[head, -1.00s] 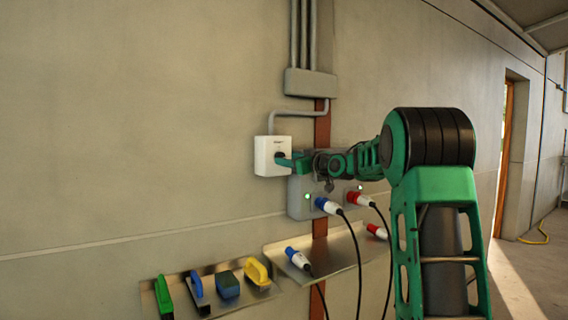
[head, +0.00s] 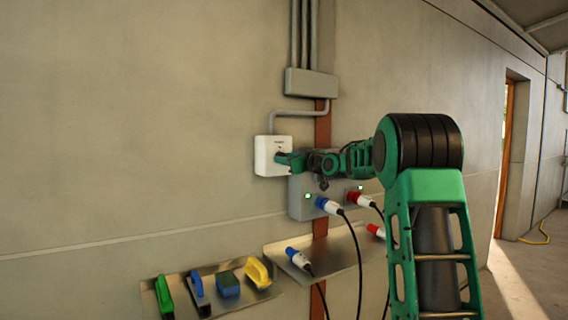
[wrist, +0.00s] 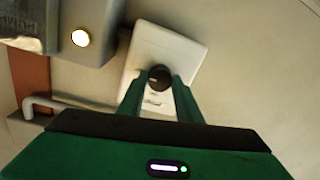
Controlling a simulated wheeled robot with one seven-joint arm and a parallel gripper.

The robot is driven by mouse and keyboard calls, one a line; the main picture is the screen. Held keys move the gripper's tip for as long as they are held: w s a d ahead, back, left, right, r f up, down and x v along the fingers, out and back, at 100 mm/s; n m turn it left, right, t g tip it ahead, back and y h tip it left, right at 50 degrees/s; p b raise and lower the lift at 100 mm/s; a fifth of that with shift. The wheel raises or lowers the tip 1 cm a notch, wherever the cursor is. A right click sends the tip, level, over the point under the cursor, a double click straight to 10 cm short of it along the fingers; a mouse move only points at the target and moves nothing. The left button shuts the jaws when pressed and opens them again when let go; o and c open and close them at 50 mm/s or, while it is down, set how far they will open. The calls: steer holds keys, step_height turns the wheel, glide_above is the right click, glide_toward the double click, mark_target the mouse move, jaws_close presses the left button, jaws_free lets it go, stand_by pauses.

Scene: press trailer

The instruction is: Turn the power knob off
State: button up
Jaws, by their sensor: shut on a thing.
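The power knob (wrist: 159,78) is a round black knob on the front of a white wall box (head: 265,160). The box also shows in the wrist view (wrist: 180,50), tilted in the picture. My gripper (wrist: 159,84) has its two green fingers on either side of the knob and is shut on it. In the head view my gripper (head: 283,158) reaches the box from the right, and its fingertips hide most of the knob there.
A grey socket box (head: 300,200) with lit indicators and blue and red plugs sits right below the white box. A shelf (head: 345,262) holds loose plugs. A lower shelf (head: 235,305) holds several brushes and sponges. The wall at left is bare.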

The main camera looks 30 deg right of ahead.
steer(key=shift+n, duration=0.3)
steer(key=n, duration=1)
steer(key=n+g+h, duration=0.1)
steer(key=n, duration=0.5)
steer(key=shift+a+f, duration=0.1)
steer(key=shift+a, duration=0.15)
steer(key=shift+n, duration=0.3)
steer(key=shift+f, duration=0.1)
steer(key=o, duration=1)
steer(key=shift+o, duration=0.2)
steer(key=shift+r, duration=0.2)
steer(key=shift+d, duration=0.1)
